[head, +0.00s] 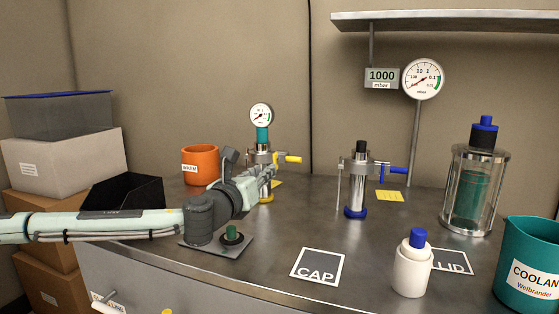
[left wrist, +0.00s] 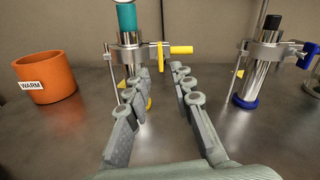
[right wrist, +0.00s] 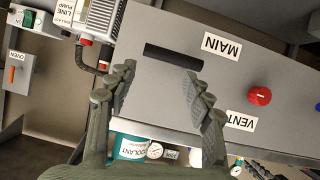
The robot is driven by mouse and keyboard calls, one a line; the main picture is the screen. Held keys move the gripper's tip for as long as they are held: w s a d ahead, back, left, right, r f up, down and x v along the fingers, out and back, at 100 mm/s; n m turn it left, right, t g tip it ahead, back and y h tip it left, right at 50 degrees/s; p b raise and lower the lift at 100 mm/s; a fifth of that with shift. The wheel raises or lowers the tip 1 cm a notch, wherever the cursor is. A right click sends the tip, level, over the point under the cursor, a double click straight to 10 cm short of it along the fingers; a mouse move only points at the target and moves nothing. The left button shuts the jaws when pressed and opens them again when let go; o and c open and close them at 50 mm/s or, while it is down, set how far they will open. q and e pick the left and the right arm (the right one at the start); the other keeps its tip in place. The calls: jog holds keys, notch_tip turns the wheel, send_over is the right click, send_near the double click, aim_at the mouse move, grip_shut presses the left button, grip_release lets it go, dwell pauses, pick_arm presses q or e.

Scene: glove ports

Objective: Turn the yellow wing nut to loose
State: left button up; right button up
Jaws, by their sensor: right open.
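The yellow wing nut (head: 291,159) sticks out to the right from the metal clamp (head: 262,156) on the left post, below a teal section and a round gauge. It also shows in the left wrist view (left wrist: 181,50), just beyond the fingers and unobstructed. My left gripper (head: 266,180) is in front of that post, lower than the wing nut and apart from it. Its two fingers (left wrist: 160,78) are spread with nothing between them. My right gripper (right wrist: 160,76) is open and empty before a grey panel. It is not in the head view.
A second post with a blue handle (head: 392,169) stands to the right. An orange WARM pot (head: 200,164) is at the left. A glass vessel (head: 474,190), a white bottle (head: 411,268) and a teal coolant container (head: 530,270) stand at the right. The right wrist view shows a red knob (right wrist: 260,96).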

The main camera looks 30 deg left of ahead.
aim_at(276, 161)
pick_arm(q)
jog(key=x, duration=0.7)
pick_arm(e)
jog(key=shift+s+d+f+g+h, duration=0.2)
jog(key=shift+s+d+f+g, duration=0.2)
jog(key=shift+d+f, duration=0.2)
jog(key=shift+s+d+f+g+h, duration=0.2)
jog(key=shift+s+d+f+g, duration=0.25)
jog(key=shift+f, duration=0.1)
pick_arm(q)
grip_shut()
